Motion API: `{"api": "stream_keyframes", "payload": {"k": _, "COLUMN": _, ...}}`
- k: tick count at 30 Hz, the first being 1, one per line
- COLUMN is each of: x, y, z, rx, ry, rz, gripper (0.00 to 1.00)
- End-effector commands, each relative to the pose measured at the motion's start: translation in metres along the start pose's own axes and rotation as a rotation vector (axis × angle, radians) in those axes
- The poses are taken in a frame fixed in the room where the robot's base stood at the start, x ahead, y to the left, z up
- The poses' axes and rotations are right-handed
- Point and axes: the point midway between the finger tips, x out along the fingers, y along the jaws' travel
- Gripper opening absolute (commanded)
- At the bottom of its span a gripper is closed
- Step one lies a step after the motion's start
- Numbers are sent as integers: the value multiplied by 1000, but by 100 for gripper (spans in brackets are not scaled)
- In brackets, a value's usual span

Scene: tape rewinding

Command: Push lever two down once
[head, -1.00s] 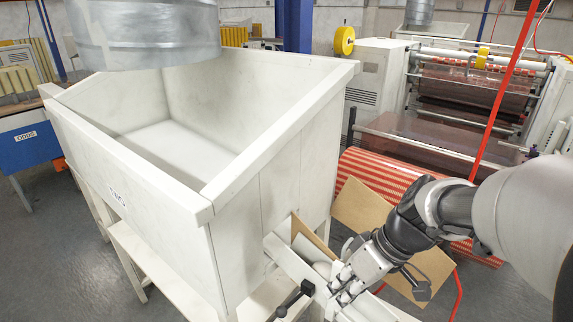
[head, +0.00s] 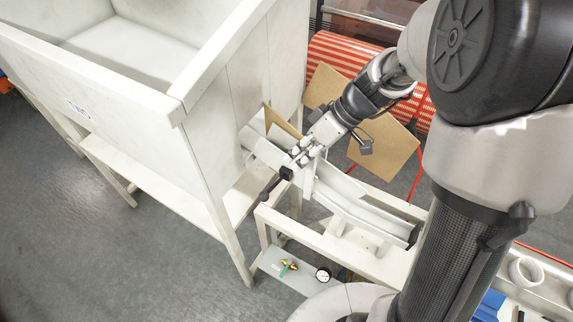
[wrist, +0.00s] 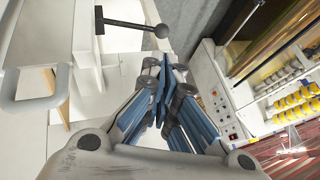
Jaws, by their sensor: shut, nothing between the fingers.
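A black lever with a round ball knob (head: 286,173) sticks out beside the white chute (head: 345,200) below the hopper. I see one such lever; no number shows on it. The knob also shows in the wrist view (wrist: 162,31), with its bar reaching left to a black crosspiece. My gripper (head: 297,160) is shut and empty, with its tips close to the knob in the head view. In the wrist view my gripper (wrist: 165,68) has its closed tips just below the knob, with a small gap in the picture. I cannot tell whether they touch.
The large white hopper (head: 200,150) stands left of the lever. A brown board (head: 385,145) and a red-striped roll (head: 335,55) lie behind my gripper. A gauge (head: 323,274) and a green-and-brass valve (head: 287,267) sit low in front.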

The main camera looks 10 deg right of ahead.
Motion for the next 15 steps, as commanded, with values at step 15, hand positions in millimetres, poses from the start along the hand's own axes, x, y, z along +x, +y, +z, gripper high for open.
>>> {"api": "stream_keyframes", "payload": {"k": 15, "x": 104, "y": -1, "z": 1, "rx": 1, "ry": -3, "rz": -3, "gripper": 0}}
